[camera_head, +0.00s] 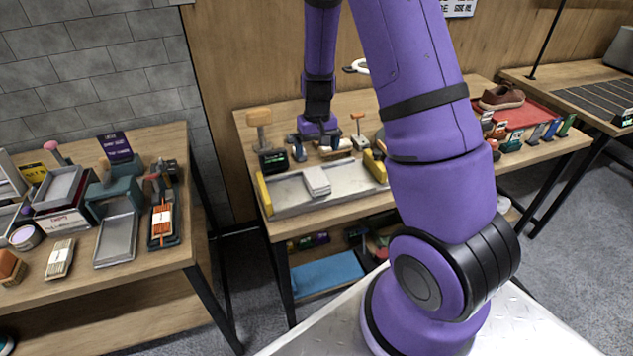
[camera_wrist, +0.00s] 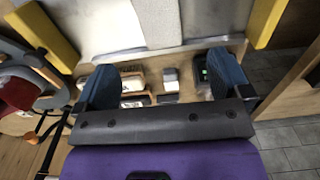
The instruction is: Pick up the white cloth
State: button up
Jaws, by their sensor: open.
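The white cloth (camera_head: 316,181) appears as a small folded pale piece lying in the shallow grey metal tray (camera_head: 290,203) on the middle bench. In the wrist view the cloth (camera_wrist: 158,20) shows at the top, cut off by the frame edge, with bare tray (camera_wrist: 115,28) beside it. My gripper (camera_head: 318,146) is behind the tray in the head view, pointing down, apart from the cloth. In the wrist view my gripper (camera_wrist: 163,66) has its two blue fingers wide apart with nothing held between them.
Yellow blocks (camera_head: 264,195) (camera_head: 375,166) flank the tray. A dark box with a green display (camera_head: 273,161) and brushes (camera_wrist: 132,84) stand close to my gripper. A wooden-headed tool (camera_head: 259,118) stands at the back left. A brown shoe (camera_head: 501,97) sits on a red mat at right.

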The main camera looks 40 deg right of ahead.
jog(key=shift+d+f, duration=0.25)
jog(key=shift+f, duration=0.55)
send_over(317, 177)
notch_tip(317, 177, down, 5)
jog(key=shift+s+d+r, duration=0.1)
jog(key=shift+s, duration=0.05)
jog(key=shift+w+f, duration=0.2)
jog(key=shift+f, duration=2.6)
jog(key=c, duration=1.1)
jog(key=shift+r, duration=0.2)
